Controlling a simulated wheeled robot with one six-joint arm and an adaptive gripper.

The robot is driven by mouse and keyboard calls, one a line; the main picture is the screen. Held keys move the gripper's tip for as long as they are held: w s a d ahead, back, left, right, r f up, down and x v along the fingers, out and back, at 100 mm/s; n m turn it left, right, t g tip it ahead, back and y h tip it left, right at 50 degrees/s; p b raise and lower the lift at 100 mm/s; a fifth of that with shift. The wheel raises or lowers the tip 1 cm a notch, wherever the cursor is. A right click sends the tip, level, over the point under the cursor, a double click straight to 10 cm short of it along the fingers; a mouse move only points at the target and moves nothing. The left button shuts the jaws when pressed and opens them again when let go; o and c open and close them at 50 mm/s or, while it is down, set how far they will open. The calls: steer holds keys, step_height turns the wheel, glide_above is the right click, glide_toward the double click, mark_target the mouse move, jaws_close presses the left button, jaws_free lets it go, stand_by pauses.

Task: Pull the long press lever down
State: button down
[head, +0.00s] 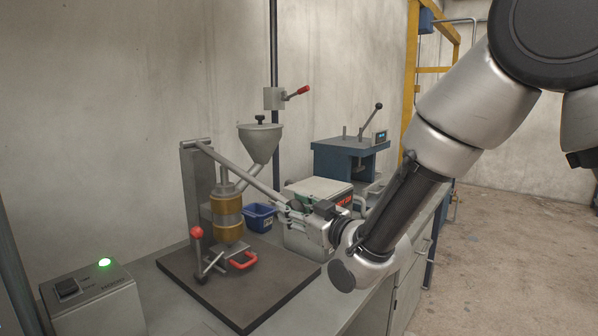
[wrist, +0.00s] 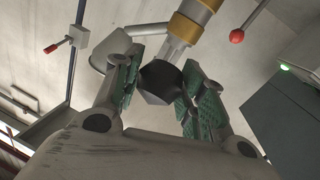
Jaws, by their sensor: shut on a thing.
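The long press lever (head: 240,168) is a grey bar. It runs from the top of the press column (head: 195,185) down to the right, to my gripper (head: 288,210). My gripper is shut on the lever near its outer end, which is mostly hidden by the fingers in the head view. In the wrist view the black faceted lever end (wrist: 160,80) sits between the green finger pads of my gripper (wrist: 158,92). The press has a brass-coloured cylinder (head: 227,210) below a grey funnel (head: 261,142) and stands on a dark base plate (head: 262,290).
A blue bin (head: 259,217), a pale box (head: 318,192) and a blue machine (head: 348,160) stand behind. A control box with green lamp (head: 95,300) is front left.

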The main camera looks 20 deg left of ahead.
step_height(320, 180, down, 7)
steer(key=a, duration=0.2)
steer(key=shift+w+a, duration=0.15)
steer(key=shift+w, duration=0.3)
steer(key=c, duration=1.3)
jaws_free()
steer(key=o, duration=0.4)
steer(key=shift+a+f, duration=0.1)
steer(key=shift+a, duration=0.05)
steer(key=shift+o, duration=0.4)
steer(key=shift+r, duration=0.2)
steer(key=v, duration=1.2)
steer(key=shift+w, duration=0.1)
